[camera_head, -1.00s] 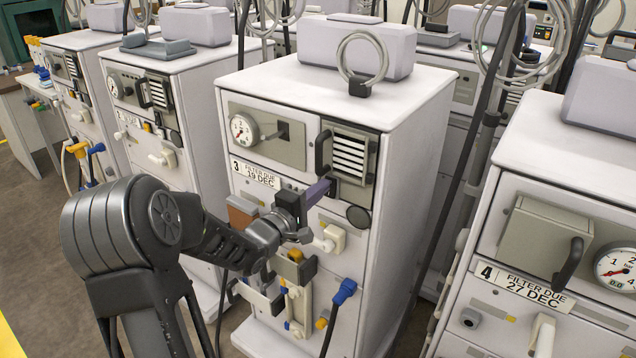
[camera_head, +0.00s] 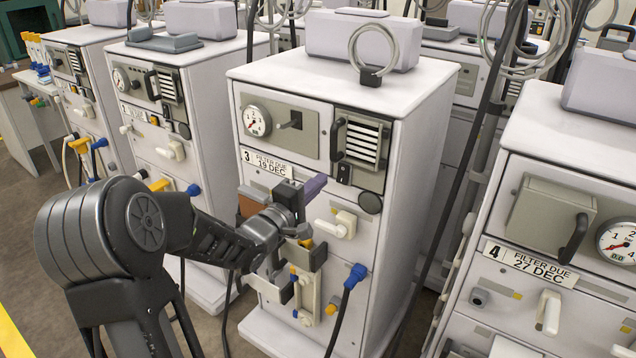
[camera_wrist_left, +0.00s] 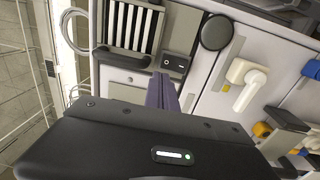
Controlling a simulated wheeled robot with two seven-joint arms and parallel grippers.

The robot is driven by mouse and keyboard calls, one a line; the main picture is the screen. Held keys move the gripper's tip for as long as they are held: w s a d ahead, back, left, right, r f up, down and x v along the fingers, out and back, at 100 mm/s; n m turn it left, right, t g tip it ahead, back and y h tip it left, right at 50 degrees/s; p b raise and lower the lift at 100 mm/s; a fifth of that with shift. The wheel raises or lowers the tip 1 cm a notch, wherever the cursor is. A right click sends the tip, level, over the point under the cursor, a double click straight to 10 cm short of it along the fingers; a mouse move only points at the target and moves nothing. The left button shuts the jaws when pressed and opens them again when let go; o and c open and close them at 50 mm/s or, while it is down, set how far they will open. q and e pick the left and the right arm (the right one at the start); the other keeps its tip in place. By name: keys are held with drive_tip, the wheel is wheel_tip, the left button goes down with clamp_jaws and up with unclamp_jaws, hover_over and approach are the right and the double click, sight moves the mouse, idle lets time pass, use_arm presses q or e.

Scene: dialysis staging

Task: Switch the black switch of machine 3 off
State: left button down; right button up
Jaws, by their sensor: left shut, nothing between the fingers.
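Machine 3 (camera_head: 420,160) is a white cabinet with a "3 FILTER DUE 19 DEC" label (camera_head: 265,163). Its small black switch (camera_head: 344,173) is below the slatted vent, left of a round black knob (camera_head: 370,203). In the wrist view the switch (camera_wrist_left: 174,65) is a black rocker with white marks; I cannot tell which side is pressed. My left gripper (camera_head: 316,186) is shut and empty, its purple-grey fingers pointing at the panel just lower left of the switch, apparently apart from it. The fingers (camera_wrist_left: 162,92) also show just below the switch in the wrist view. My right gripper is not visible.
On machine 3, a black handle (camera_head: 338,138) stands beside the vent (camera_head: 364,143), and a cream lever (camera_head: 340,224) and blue connector (camera_head: 356,275) sit lower. Machine 4 (camera_head: 560,140) is at the right. Another machine (camera_head: 205,70) stands left. A narrow gap separates the cabinets.

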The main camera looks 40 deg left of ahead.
use_arm(q)
drive_tip(key=s, duration=0.7)
drive_tip(key=shift+s+d+r, duration=0.15)
drive_tip(key=shift+s+r, duration=0.15)
drive_tip(key=shift+r, duration=0.15)
